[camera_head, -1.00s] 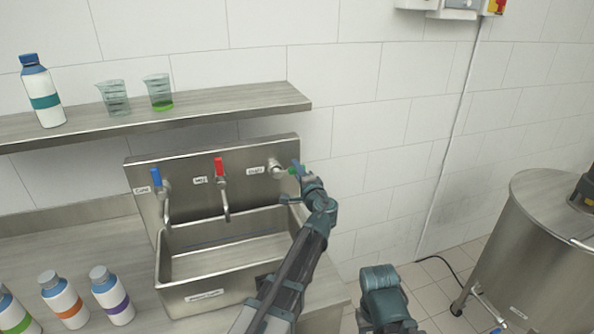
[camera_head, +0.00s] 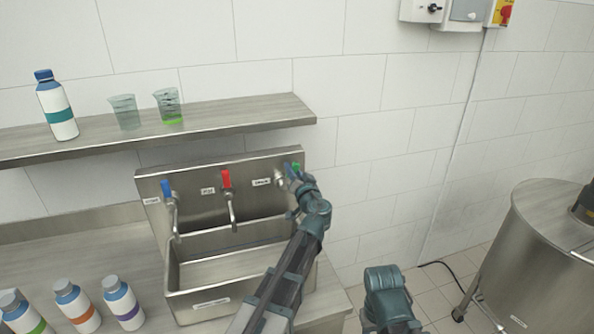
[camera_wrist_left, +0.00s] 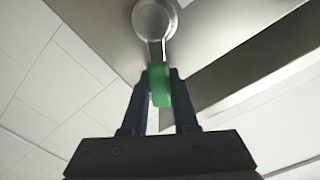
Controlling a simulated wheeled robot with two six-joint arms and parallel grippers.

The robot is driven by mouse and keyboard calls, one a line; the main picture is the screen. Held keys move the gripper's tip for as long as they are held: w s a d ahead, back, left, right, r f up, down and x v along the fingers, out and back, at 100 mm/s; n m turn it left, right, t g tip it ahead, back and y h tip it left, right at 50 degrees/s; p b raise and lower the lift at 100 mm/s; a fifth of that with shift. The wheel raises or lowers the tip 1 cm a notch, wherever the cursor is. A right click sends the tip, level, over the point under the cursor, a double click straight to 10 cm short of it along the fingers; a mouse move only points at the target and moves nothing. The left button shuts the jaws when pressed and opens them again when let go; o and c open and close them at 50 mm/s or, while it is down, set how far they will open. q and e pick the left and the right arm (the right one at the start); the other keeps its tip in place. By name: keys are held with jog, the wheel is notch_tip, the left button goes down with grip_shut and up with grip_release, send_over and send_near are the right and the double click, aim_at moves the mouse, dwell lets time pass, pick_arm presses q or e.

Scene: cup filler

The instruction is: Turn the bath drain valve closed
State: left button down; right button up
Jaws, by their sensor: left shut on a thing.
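The bath drain valve has a green handle (camera_wrist_left: 159,84), which sits between the fingers of my left gripper (camera_wrist_left: 160,98) in the left wrist view. The valve's round metal body (camera_wrist_left: 155,20) is on the steel panel above the fingers. In the head view the green handle (camera_head: 295,168) shows at the right end of the panel, beside a label. My left gripper (camera_head: 293,174) reaches it from the lower right and is shut on it. Part of the handle and valve is hidden by the gripper.
A blue-handled tap (camera_head: 167,188) and a red-handled tap (camera_head: 226,180) stand left of the valve above the steel basin (camera_head: 225,300). A shelf (camera_head: 220,122) above holds a bottle and two beakers. A steel drum (camera_head: 540,250) stands at the right.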

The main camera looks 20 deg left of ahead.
pick_arm(q)
jog(key=n, duration=0.1)
jog(key=s+a+n, duration=0.1)
jog(key=n, duration=0.1)
jog(key=shift+s+a+r+n+p, duration=0.1)
jog(key=shift+a+r+n+p, duration=0.2)
jog(key=shift+r, duration=0.05)
jog(key=shift+s+a+r+n, duration=0.1)
jog(key=shift+s+a+n, duration=0.2)
jog(key=shift+n, duration=0.4)
jog(key=shift+s+a+n, duration=0.15)
jog(key=shift+a+n, duration=0.2)
jog(key=shift+n, duration=0.35)
jog(key=c, duration=0.7)
grip_release()
jog(key=v, duration=1.3)
jog(key=shift+s+d, duration=0.25)
jog(key=shift+s, duration=0.05)
